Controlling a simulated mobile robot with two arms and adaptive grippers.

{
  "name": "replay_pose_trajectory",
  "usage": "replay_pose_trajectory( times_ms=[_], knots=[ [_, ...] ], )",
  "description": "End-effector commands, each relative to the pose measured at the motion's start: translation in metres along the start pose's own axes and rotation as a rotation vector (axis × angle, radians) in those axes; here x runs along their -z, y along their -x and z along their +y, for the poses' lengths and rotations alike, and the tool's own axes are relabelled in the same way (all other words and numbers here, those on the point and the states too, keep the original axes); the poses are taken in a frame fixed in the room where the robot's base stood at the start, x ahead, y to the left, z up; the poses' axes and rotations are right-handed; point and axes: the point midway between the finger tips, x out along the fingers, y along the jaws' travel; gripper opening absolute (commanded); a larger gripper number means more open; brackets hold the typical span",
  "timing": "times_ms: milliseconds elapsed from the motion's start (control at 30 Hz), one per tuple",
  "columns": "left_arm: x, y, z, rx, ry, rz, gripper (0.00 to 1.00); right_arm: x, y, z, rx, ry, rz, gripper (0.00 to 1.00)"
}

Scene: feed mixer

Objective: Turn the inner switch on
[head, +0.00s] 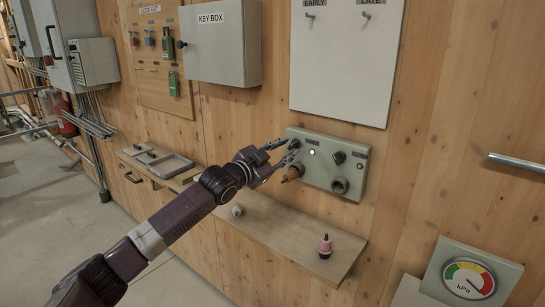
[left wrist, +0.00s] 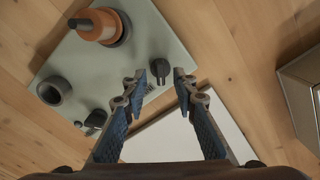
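A grey-green control panel (head: 318,182) is fixed to the wooden wall, with two black rotary switches. The left switch (left wrist: 160,69) shows in the left wrist view in the gap between my fingertips; in the head view my gripper largely covers it. The right switch (head: 339,158) stands clear in the head view and is partly hidden by a finger in the left wrist view. Panel lettering is too small to read surely. My left gripper (head: 284,151) is open and empty in front of the left switch; contact cannot be told. My right gripper is not in view.
Below the switches are an orange plug (head: 291,174), close under my gripper, and a dark round socket (head: 340,185). A pale round lamp (head: 311,152) sits between the switches. A wooden shelf (head: 285,226) below holds a pink-and-black object (head: 325,246). A white board (head: 345,65) hangs above.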

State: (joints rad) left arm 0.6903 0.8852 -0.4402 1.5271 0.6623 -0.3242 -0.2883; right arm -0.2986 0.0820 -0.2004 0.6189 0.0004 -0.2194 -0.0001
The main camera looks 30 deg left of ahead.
Motion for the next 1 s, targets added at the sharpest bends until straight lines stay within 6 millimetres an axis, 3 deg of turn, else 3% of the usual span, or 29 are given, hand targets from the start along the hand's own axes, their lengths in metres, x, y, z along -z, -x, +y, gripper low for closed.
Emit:
replay_pose_trajectory(
  times_ms=[500, 733, 1000],
  knots=[
    [0.000, 0.081, 0.002, -0.003, -0.004, -0.002, 0.26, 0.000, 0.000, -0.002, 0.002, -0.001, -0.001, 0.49],
    [-0.001, 0.101, 0.001, -0.001, -0.001, -0.002, 0.26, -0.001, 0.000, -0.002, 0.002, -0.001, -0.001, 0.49],
    [0.001, 0.108, 0.000, -0.001, -0.002, 0.000, 0.26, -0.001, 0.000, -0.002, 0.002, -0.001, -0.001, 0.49]
  ],
)
